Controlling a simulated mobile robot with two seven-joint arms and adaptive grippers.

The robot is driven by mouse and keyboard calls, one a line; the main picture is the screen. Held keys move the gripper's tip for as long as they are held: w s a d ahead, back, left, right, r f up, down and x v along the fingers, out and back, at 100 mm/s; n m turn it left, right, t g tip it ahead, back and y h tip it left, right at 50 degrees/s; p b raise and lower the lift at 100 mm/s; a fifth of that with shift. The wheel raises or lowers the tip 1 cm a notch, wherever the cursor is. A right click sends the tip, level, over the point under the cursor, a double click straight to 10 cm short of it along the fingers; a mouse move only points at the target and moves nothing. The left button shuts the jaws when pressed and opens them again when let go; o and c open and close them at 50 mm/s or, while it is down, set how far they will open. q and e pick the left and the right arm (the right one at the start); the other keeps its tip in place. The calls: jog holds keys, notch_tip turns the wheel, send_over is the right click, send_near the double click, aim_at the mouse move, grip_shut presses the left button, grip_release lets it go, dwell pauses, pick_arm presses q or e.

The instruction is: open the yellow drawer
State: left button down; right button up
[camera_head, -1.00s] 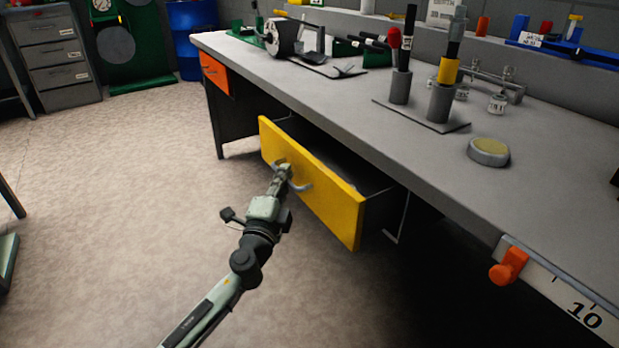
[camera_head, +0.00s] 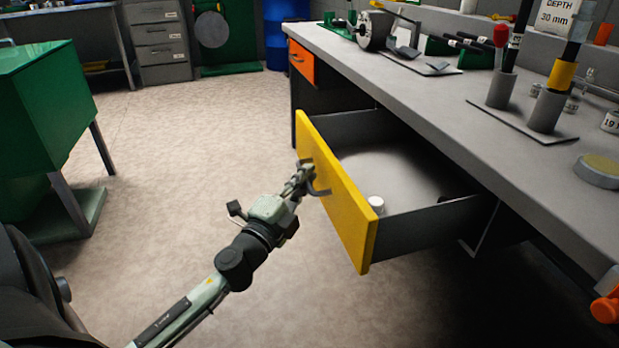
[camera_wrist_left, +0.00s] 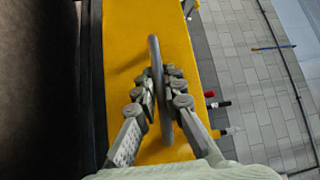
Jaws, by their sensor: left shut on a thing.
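The yellow drawer (camera_head: 347,214) stands pulled well out from under the grey workbench (camera_head: 440,92). Its inside shows, with a small white round object (camera_head: 376,204) near the front panel. My left gripper (camera_head: 308,182) is at the drawer's front and shut on its curved grey handle (camera_head: 321,191). In the left wrist view the handle (camera_wrist_left: 156,75) runs between the two fingers (camera_wrist_left: 160,100), with the yellow front (camera_wrist_left: 125,35) behind it. My right gripper is not in view.
An orange drawer (camera_head: 301,62) sits shut further along the bench. A green cabinet-like stand (camera_head: 55,110) is at the left. The floor (camera_head: 190,170) between them is clear. Tools in holders (camera_head: 545,108) stand on the benchtop.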

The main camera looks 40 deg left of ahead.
pick_arm(q)
jog(key=c, duration=1.6)
grip_release()
jog(key=s+d, duration=0.1)
jog(key=s, duration=0.6)
jog(key=shift+s+f, duration=0.2)
jog(key=shift+f, duration=0.25)
